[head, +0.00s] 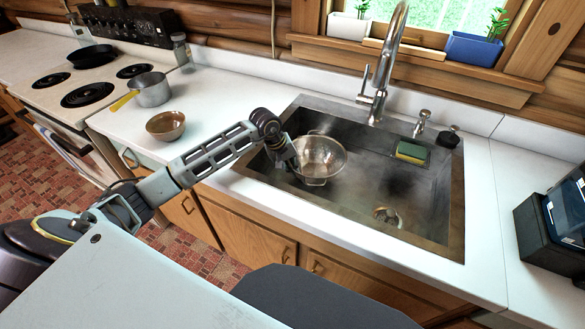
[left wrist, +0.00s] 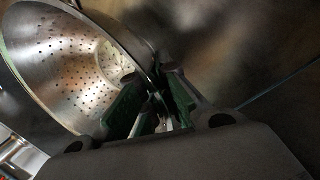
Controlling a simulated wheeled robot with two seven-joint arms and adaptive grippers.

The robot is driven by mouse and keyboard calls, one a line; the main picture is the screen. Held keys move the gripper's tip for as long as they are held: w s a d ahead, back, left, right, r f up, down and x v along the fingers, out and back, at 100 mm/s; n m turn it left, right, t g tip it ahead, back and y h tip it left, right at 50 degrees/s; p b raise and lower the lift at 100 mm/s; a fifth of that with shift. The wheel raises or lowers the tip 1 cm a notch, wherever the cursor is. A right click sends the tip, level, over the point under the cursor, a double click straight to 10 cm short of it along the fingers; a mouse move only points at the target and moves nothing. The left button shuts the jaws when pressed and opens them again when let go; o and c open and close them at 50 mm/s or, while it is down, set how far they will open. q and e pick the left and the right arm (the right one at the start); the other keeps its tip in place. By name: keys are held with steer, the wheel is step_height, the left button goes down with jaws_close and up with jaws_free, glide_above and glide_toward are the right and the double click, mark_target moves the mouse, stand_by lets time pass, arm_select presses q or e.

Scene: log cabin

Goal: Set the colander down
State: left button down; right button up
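A metal colander (head: 322,152) with small holes is inside the left part of the sink (head: 375,190). I cannot tell whether its base touches the sink floor. My left gripper (head: 294,160) reaches in from the left at the colander's left rim. In the left wrist view, the fingers of the left gripper (left wrist: 160,97) close on the rim of the colander (left wrist: 75,70), with the bowl on the left of the picture. My right gripper is not in view.
A tall faucet (head: 378,85) stands behind the sink. A yellow-green sponge (head: 411,152) lies at the sink's back right. A brown bowl (head: 165,126) and a saucepan (head: 152,90) stand to the left. The sink's right part is clear around the drain (head: 386,216).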

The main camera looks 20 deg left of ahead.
arm_select(q)
steer(key=shift+r, duration=0.1)
steer(key=c, duration=2)
jaws_free()
steer(key=shift+o, duration=1.8)
steer(key=shift+s+a+r, duration=0.1)
steer(key=shift+a+r, duration=0.1)
steer(key=shift+r, duration=0.45)
steer(key=v, duration=1)
steer(key=shift+s+r, duration=0.15)
steer(key=shift+r, duration=0.1)
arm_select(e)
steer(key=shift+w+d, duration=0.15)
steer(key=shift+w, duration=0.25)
